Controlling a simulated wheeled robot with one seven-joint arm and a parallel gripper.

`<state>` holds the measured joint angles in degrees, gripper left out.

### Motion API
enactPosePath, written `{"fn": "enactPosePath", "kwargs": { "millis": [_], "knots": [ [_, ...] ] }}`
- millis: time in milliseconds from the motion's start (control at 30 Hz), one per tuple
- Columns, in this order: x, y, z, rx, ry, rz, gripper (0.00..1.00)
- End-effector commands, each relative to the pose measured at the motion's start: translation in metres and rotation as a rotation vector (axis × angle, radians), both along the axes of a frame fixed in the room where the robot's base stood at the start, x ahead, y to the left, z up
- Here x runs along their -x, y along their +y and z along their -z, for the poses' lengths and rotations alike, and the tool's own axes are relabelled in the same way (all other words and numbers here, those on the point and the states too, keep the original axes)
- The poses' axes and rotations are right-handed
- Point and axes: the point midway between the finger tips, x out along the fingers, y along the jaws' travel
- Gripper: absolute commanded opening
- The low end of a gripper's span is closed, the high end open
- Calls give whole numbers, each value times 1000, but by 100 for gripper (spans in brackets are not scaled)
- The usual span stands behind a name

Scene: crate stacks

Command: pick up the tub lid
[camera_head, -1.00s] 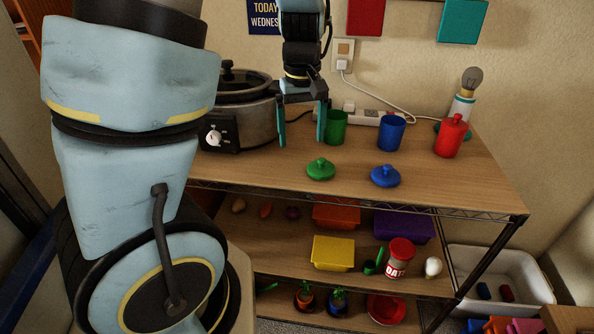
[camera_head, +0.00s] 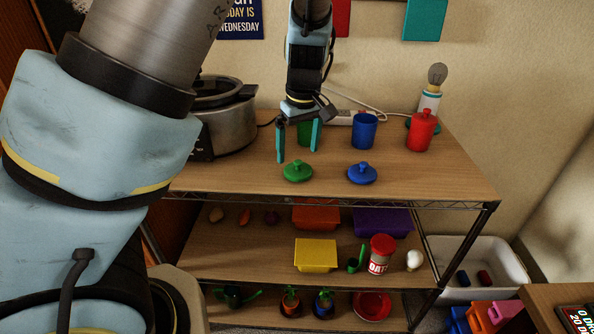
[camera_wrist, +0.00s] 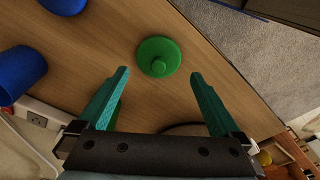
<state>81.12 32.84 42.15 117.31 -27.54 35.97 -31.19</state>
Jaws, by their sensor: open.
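A green lid (camera_head: 298,172) with a round knob lies on the top shelf. A similar blue lid (camera_head: 362,174) lies to its right. My gripper (camera_head: 298,152) is open and empty, pointing down just behind the green lid. In the wrist view the green lid (camera_wrist: 158,57) shows between and beyond the fingertips (camera_wrist: 159,73), apart from them. A green tub (camera_head: 305,133) stands behind my fingers, partly hidden. A blue tub (camera_head: 364,132) stands open to its right. A red tub (camera_head: 421,132) at the right has a red lid on.
A slow cooker (camera_head: 225,115) stands left of my gripper. A power strip (camera_head: 342,117) and a bulb lamp (camera_head: 436,85) are at the back. Lower shelves hold a yellow box (camera_head: 315,256), an oats can (camera_head: 381,254) and other items. A white bin (camera_head: 475,268) stands at right.

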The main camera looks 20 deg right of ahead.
Motion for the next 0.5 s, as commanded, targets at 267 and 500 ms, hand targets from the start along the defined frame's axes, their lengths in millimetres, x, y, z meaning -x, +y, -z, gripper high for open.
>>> {"fn": "enactPosePath", "kwargs": {
  "millis": [267,500],
  "knots": [
    [-1,-1,29,-5,2,-3,100],
    [-3,-1,53,-1,1,-1,100]
  ]
}}
